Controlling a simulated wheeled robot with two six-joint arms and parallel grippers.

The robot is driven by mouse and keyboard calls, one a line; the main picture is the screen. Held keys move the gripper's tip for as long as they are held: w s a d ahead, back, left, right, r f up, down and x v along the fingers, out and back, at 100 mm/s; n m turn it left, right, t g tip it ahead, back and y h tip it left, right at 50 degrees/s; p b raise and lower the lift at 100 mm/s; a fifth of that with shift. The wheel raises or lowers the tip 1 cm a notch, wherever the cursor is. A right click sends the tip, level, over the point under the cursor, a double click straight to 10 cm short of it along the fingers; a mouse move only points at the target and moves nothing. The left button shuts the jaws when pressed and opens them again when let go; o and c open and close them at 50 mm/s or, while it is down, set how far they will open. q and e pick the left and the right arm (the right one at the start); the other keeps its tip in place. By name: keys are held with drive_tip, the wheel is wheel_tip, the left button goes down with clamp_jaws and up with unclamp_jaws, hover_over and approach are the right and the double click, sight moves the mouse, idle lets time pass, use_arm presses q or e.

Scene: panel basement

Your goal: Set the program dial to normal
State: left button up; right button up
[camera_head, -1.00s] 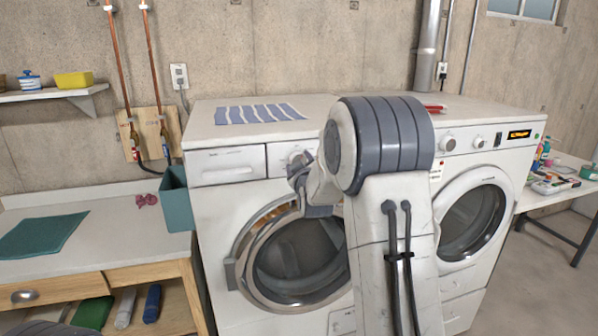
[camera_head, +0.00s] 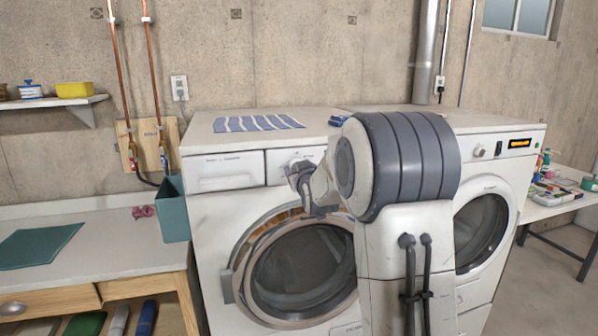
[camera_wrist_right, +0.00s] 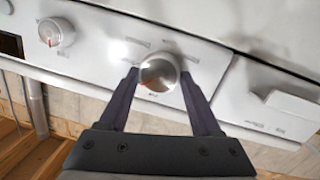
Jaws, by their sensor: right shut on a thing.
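The left washing machine (camera_head: 215,225) has a round silver dial on its front panel. In the right wrist view the dial (camera_wrist_right: 158,74) shows large between my fingers, with a reddish mark on its face. Faint marks surround it on the white panel; I cannot read them. My right gripper (camera_wrist_right: 159,78) is shut on the dial, one finger on each side. In the head view my right gripper (camera_head: 303,180) is at the panel, and my arm hides part of the machine. My left gripper is not in view.
A second white machine with a lit display (camera_head: 520,143) stands to the right. A striped cloth (camera_head: 258,123) lies on top of the left machine. A teal bin (camera_head: 172,208) stands beside it. A second knob (camera_wrist_right: 57,32) shows in the wrist view.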

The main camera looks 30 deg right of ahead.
drive_tip(key=o, duration=1.4)
drive_tip(key=shift+s, duration=0.1)
drive_tip(key=b+v, duration=0.3)
drive_tip(key=v, duration=0.7)
drive_tip(key=shift+s+a, duration=0.1)
drive_tip(key=shift+s, duration=0.05)
